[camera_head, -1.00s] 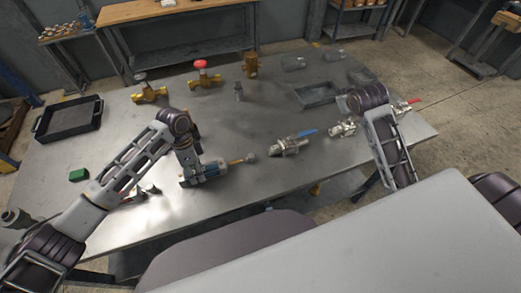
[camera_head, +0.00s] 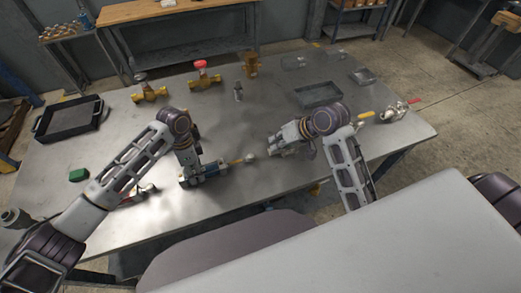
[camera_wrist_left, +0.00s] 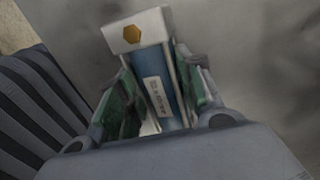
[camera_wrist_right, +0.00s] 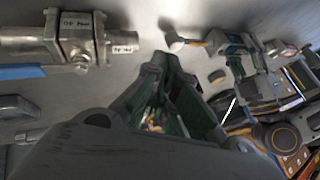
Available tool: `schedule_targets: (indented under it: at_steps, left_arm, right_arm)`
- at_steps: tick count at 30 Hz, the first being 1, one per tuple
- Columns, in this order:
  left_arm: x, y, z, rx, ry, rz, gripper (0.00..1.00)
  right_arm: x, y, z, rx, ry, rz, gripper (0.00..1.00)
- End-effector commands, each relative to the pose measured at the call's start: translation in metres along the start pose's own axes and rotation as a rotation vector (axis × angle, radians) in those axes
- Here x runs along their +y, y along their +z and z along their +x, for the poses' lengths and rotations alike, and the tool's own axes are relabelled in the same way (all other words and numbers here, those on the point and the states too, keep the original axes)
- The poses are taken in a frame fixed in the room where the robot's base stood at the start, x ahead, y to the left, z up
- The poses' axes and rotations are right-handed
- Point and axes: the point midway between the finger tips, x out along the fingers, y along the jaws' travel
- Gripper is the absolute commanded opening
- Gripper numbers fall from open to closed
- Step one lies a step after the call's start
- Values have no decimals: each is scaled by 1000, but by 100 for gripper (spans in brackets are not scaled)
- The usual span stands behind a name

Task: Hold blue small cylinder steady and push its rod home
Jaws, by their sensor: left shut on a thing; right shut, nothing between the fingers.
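The blue small cylinder (camera_head: 212,168) lies low over the table, its rod (camera_head: 236,161) sticking out to the right with a pale knob (camera_head: 250,158) at its end. My left gripper (camera_head: 190,176) is shut on the cylinder. In the left wrist view the cylinder's labelled blue body (camera_wrist_left: 158,90) sits between green-padded fingers, with a white end block (camera_wrist_left: 135,32) beyond. My right gripper (camera_head: 274,144) is shut and empty, right of the knob and apart from it. The right wrist view shows its closed fingers (camera_wrist_right: 162,64) near the knob (camera_wrist_right: 180,40).
A steel valve (camera_wrist_right: 75,40) with a blue handle (camera_wrist_right: 20,72) lies beside my right gripper. A grey tray (camera_head: 318,95), a yellow handle (camera_head: 365,114) and a red-handled valve (camera_head: 398,111) are at right. Brass valves (camera_head: 150,93) stand behind; a black tray (camera_head: 70,122) is at left.

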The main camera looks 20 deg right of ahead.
Motion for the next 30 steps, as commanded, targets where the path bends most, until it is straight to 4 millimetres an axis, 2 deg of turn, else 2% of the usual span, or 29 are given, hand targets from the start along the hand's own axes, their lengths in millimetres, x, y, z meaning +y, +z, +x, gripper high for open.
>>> schedule_targets:
  at_steps: [8,14,30]
  left_arm:
    - [0,0,0,0,0,0,0]
    - [0,0,0,0,0,0,0]
    - [0,0,0,0,0,0,0]
  right_arm:
    - [1,0,1,1,2,-1,0]
    - [1,-1,10,2,1,0,0]
    - [1,0,74,0,1,1,0]
